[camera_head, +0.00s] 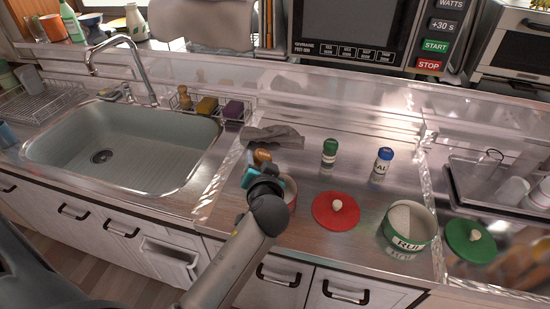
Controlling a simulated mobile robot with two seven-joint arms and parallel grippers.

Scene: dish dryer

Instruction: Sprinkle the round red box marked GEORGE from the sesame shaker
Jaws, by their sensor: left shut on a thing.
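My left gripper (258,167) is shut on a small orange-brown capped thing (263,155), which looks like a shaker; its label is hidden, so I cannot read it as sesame. My gripper and wrist hide most of this box, and the name GEORGE does not show. A red lid (336,211) with a pale knob lies on the counter just right of it. My right gripper is not in view.
A green-capped shaker (329,152) and a blue-capped shaker (382,163) stand behind the lid. An open round box marked RUI (408,243) and a green lid (470,238) are to the right. A grey cloth (275,137) lies behind the gripper. The sink (125,150) is left.

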